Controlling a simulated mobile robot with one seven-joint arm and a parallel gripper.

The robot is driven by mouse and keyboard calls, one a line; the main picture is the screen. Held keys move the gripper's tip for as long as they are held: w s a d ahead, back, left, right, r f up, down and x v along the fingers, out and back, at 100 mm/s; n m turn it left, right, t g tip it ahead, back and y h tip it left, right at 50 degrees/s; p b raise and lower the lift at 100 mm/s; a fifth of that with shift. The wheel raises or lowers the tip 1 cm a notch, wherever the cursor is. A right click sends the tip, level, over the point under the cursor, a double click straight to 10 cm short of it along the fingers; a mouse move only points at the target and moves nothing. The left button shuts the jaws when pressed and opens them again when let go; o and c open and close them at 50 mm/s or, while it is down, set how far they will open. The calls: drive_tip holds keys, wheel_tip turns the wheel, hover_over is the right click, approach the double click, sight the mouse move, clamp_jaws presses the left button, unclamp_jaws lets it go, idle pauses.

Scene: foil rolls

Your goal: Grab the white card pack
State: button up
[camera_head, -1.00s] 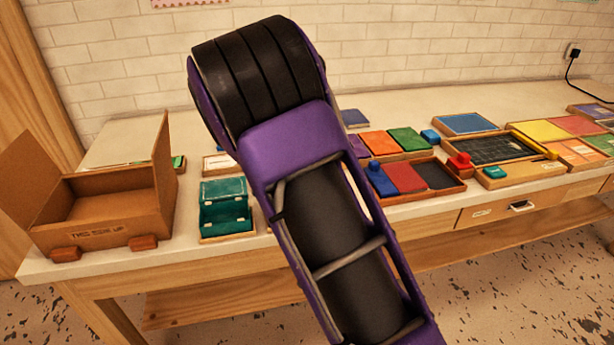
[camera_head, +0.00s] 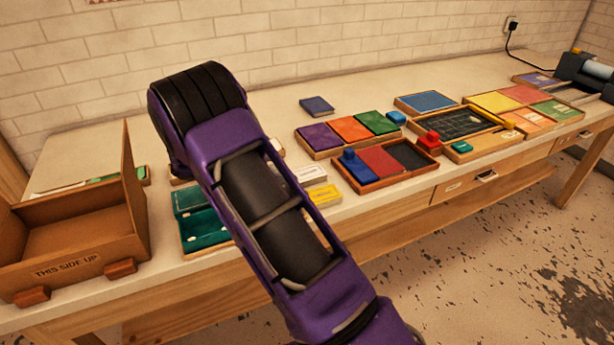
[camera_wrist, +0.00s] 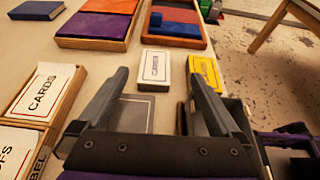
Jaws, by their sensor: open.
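A small white card pack (camera_wrist: 156,68) lies flat on the table in the wrist view, just beyond and between my fingertips. In the head view it is a pale box (camera_head: 309,174) right of my arm. A yellow pack (camera_wrist: 205,72) lies close to its right. Another white block labelled CARDS (camera_wrist: 42,90) sits in a wooden tray at the left of the wrist view. My gripper (camera_wrist: 158,77) is open and empty, its two dark fingers wide apart. The gripper is hidden behind my arm in the head view.
A wooden tray with a blue block and red and dark pads (camera_head: 381,160) lies beyond the packs. A cardboard box (camera_head: 70,225) and an open green case (camera_head: 203,222) are at the left. A grey flat rectangle (camera_wrist: 133,113) lies between my fingers.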

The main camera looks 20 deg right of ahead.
approach(320, 170)
drive_tip(key=x, duration=0.2)
drive_tip(key=shift+s+d, duration=0.2)
drive_tip(key=shift+d, duration=0.15)
drive_tip(key=shift+w+x, duration=0.15)
drive_tip(key=shift+x, duration=1.3)
drive_tip(key=shift+w+x, duration=0.15)
drive_tip(key=shift+x, duration=1.25)
drive_tip(key=shift+a+f, duration=0.1)
drive_tip(key=shift+a, duration=0.05)
drive_tip(key=c, duration=1.4)
